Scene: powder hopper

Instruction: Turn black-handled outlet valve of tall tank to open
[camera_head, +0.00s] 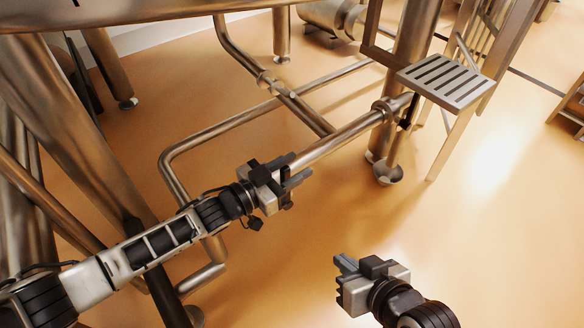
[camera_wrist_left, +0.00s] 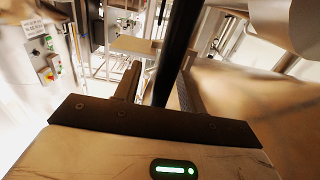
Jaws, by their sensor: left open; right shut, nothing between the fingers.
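My left gripper (camera_head: 298,168) is open beside a steel pipe in the middle of the head view. In the left wrist view a long black bar (camera_wrist_left: 177,45) runs between its two open fingers; it looks like the valve's black handle, but I cannot tell whether a finger touches it. A small dark part (camera_head: 288,198) shows just below the fingers in the head view. The valve body is hidden or not clear there. My right gripper (camera_head: 342,268) is shut and empty, over bare floor at the lower middle. The tall tank cannot be clearly told apart.
Steel pipes (camera_head: 215,135) run low across the floor, with a flange (camera_head: 388,108) near a slotted step (camera_head: 446,80). Thick steel legs (camera_head: 75,130) stand at the left. A control box (camera_wrist_left: 48,70) shows in the left wrist view. The floor at right (camera_head: 490,230) is clear.

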